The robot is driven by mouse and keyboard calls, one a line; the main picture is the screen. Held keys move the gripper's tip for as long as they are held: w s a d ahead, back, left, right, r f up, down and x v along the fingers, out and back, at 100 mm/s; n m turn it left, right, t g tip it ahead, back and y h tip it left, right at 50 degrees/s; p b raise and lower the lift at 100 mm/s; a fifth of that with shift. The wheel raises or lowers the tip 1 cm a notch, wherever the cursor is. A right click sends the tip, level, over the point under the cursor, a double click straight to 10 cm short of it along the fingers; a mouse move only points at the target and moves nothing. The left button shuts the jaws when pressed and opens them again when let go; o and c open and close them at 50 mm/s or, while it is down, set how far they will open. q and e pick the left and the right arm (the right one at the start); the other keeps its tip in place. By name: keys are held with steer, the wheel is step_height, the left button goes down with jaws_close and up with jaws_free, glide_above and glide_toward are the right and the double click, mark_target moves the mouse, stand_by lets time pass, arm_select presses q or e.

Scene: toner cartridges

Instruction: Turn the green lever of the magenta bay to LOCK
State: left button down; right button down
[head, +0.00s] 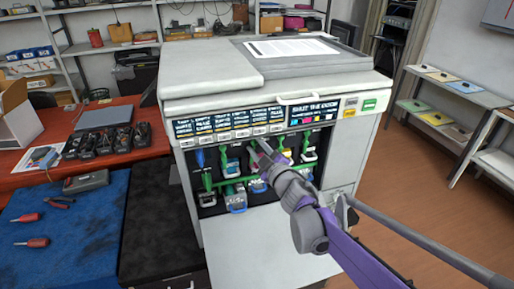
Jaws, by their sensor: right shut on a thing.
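The printer (210,98) stands in the middle with its front open on a row of dark bays. Several green levers and cartridges show inside, with a green lever (224,160) in a bay on the left and another at the right end. My right gripper (259,148) reaches in from the lower right. It is shut on a small green lever in a middle bay, mostly hidden by the fingers. The lever's exact angle and the LOCK mark are too small to read. My left gripper is not in view.
The lowered front door (250,250) juts out below the bays. A red bench (60,170) with black cartridges (110,140) and a blue mat (80,225) with tools lie at the left. Shelves with coloured trays stand at the right. The floor at right is clear.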

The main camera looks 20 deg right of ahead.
steer(key=shift+f, duration=0.1)
steer(key=shift+s+a+n+b, duration=0.1)
steer(key=shift+a+n+b, duration=0.2)
steer(key=shift+n, duration=0.7)
steer(key=c, duration=0.6)
jaws_free()
steer(key=shift+d, duration=0.1)
steer(key=shift+o, duration=0.2)
steer(key=s+d, duration=0.2)
steer(key=s, duration=0.8)
steer(key=shift+s+b, duration=0.3)
steer(key=shift+b, duration=0.15)
